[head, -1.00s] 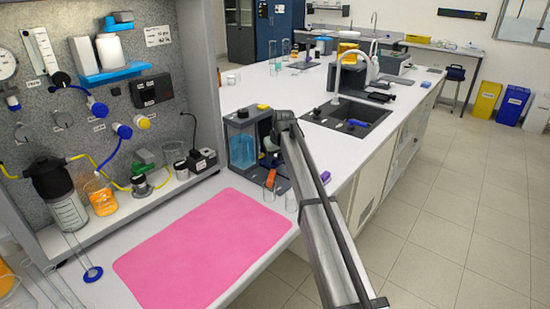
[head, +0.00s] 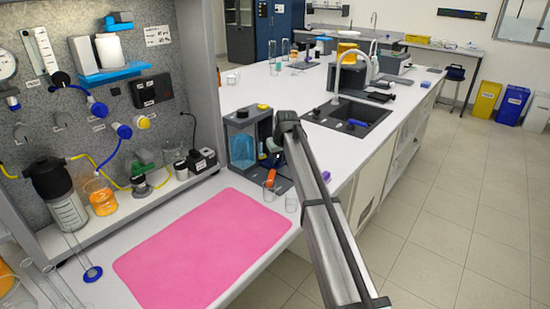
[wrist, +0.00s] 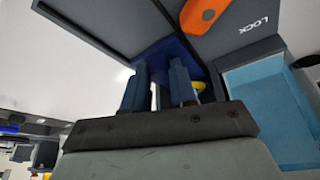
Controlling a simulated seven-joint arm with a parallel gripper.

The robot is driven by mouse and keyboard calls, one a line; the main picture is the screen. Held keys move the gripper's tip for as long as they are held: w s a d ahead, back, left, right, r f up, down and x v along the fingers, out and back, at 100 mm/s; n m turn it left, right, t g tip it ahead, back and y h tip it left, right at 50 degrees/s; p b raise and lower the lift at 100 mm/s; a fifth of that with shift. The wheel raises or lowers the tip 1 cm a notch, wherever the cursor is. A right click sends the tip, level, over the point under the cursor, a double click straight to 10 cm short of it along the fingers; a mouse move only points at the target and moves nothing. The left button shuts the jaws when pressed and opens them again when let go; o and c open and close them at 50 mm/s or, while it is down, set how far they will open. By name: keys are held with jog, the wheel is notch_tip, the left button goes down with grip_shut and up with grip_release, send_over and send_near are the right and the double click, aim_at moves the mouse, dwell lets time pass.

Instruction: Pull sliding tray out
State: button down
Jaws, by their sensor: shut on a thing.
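The dark grey rig (head: 262,120) stands on the bench in the head view, with a light blue front window (head: 242,149) and an orange lever (head: 270,178) at its base. In the wrist view the orange lever (wrist: 203,14) lies beside a LOCK label, and the light blue window (wrist: 262,100) is at the right. My gripper (wrist: 158,82) is shut on a dark blue handle-like block (wrist: 172,52) at the rig. A dark flat panel (wrist: 95,18) adjoins this block; I cannot tell if it is the sliding tray. My arm hides part of the rig in the head view.
A pink mat (head: 200,245) covers the near bench. Clear glassware (head: 291,202) stands close to the rig's base. A wall-board station with bottles and tubing is at the left. A sink (head: 345,118) lies behind to the right.

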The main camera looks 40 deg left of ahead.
jog(key=d, duration=1)
jog(key=shift+d, duration=0.1)
jog(key=c, duration=1.2)
grip_release()
jog(key=shift+d, duration=0.1)
jog(key=shift+r, duration=0.1)
jog(key=v, duration=1.3)
jog(key=shift+s+d+r, duration=0.1)
jog(key=shift+d+r, duration=0.05)
jog(key=shift+r, duration=0.15)
